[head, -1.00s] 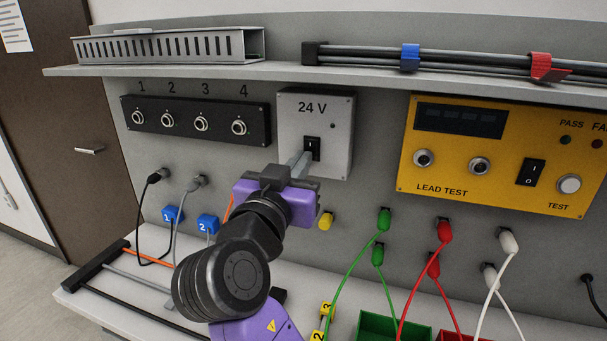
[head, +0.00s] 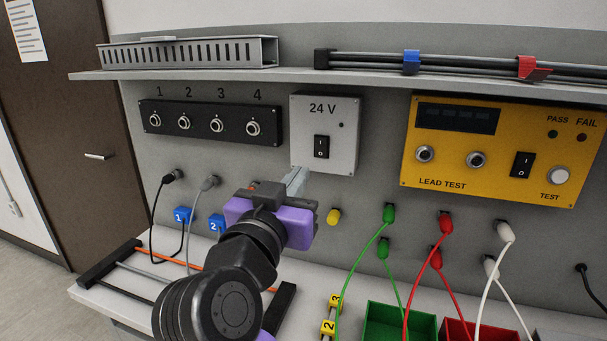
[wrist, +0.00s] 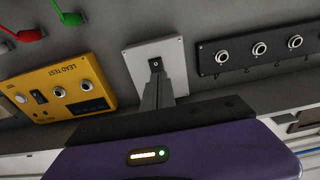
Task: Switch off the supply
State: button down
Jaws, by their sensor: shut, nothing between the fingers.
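The supply is a light grey box marked 24 V (head: 347,150) on the back panel. Its black rocker switch (head: 321,147) is on the front, with a small dark lamp (head: 341,125) above right. Which way the rocker is tipped is too small to tell. My gripper (head: 297,180) is shut and empty, its fingertips below and left of the switch, apart from it in the head view. The wrist view, turned upside down, shows the shut fingers (wrist: 157,88) pointing at the box (wrist: 176,62), with the switch (wrist: 155,64) just beyond the tips.
A socket strip numbered 1 to 4 (head: 210,131) is left of the supply. A yellow lead tester (head: 455,150) with its own rocker (head: 521,165) is on the right. A shelf (head: 300,74) runs above. Green, red and white leads hang at lower right over coloured bins (head: 385,315).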

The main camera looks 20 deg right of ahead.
jog(key=b+v, duration=0.1)
jog(key=v, duration=0.5)
jog(key=shift+s, duration=0.2)
jog(key=shift+a, duration=0.15)
